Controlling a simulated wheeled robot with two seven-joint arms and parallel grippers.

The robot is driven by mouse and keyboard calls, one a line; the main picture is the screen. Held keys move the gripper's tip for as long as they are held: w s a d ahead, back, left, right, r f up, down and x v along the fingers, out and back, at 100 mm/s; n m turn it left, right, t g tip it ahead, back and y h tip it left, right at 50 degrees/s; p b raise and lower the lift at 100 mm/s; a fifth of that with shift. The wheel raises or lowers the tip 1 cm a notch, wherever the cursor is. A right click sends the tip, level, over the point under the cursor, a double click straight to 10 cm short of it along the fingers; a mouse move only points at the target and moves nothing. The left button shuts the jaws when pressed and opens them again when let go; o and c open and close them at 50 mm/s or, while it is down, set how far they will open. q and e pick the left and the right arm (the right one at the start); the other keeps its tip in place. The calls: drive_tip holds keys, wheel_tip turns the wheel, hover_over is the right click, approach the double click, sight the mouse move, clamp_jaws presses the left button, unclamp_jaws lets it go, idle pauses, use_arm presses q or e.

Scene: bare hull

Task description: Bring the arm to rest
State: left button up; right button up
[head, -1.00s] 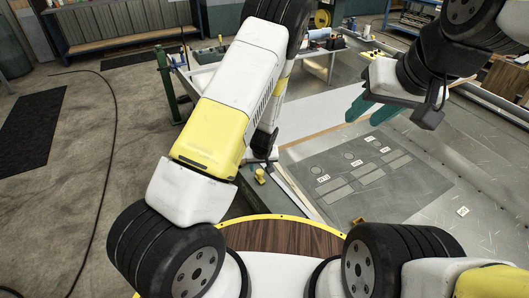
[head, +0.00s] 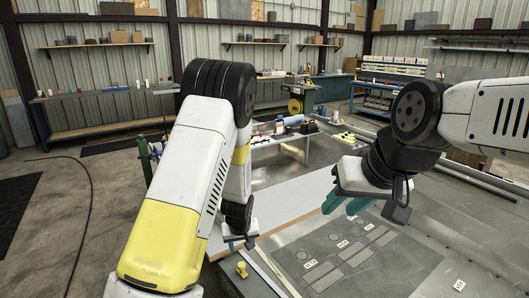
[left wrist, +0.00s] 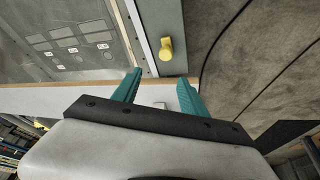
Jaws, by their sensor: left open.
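My left arm (head: 178,210) reaches forward on the left in the head view. Its gripper (head: 241,243) hangs low by the near left edge of the work table, partly hidden by the arm. In the left wrist view the left gripper's two teal fingers (left wrist: 158,92) stand apart with nothing between them. My right arm (head: 485,115) comes in from the right. Its gripper (head: 345,205) is above the far edge of a grey mat, with its teal fingers apart and nothing seen between them.
The grey mat (head: 350,262) with labelled outlines lies on the metal table (head: 430,270). A yellow knob (head: 241,270) is close to my left gripper; it also shows in the left wrist view (left wrist: 166,48). Shelves stand behind. Open floor (head: 60,235) is at left.

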use_arm(q)
drive_tip(key=s+r+h, duration=0.1)
drive_tip(key=s+r, duration=0.2)
drive_tip(key=r, duration=1)
drive_tip(key=s+a+r+m+t, duration=0.1)
drive_tip(key=s+a+r, duration=0.2)
drive_tip(key=s+r, duration=0.7)
drive_tip(key=s+a+r+m+t+h, duration=0.1)
drive_tip(key=s+a+r+m, duration=0.1)
drive_tip(key=s+r, duration=0.9)
drive_tip(key=shift+s+a, duration=0.4)
drive_tip(key=shift+s, duration=0.25)
drive_tip(key=shift+a, duration=0.1)
